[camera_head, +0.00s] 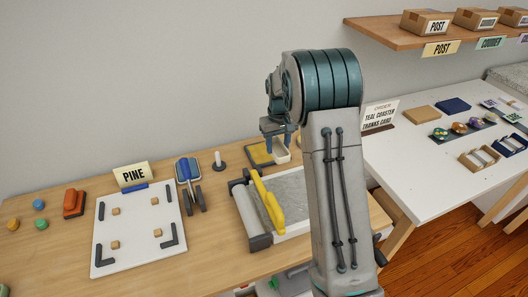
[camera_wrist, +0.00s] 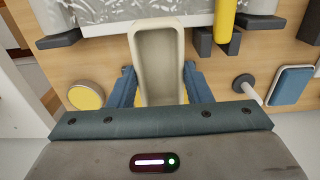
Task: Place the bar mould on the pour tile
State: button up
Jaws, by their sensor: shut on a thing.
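The bar mould (camera_wrist: 159,60) is a cream, open, long trough with rounded corners. My gripper (camera_wrist: 158,88) is shut on it near one end, with a blue finger on each side. In the head view the mould (camera_head: 282,156) hangs below my gripper (camera_head: 275,145) behind the marbled slab, partly hidden by my arm. A yellow square tile with a dark edge (camera_head: 257,153) lies just left of the mould; the frames do not clearly show whether it is the pour tile. In the wrist view my gripper's body hides the area under it.
A post on a dark base (camera_head: 219,167) and a blue tool (camera_head: 188,170) stand left. A yellow disc (camera_wrist: 86,96) lies beside my gripper.

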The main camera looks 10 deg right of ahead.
jog(key=w+a+f, duration=0.1)
jog(key=w, duration=0.1)
jog(key=w+a+f+p, duration=0.1)
jog(key=w+f, duration=0.1)
jog(key=w, duration=0.1)
jog(key=w+a+f, duration=0.1)
jog(key=w+f, duration=0.1)
jog(key=w, duration=0.1)
jog(key=shift+a+f+p, duration=0.15)
jog(key=shift+a+p, duration=0.15)
jog(key=shift+a, duration=0.1)
jog(key=shift+f+p, duration=0.45)
jog(key=shift+f, duration=1.55)
jog(key=shift+f, duration=0.2)
jog(key=o, duration=1)
jog(key=shift+r, duration=0.1)
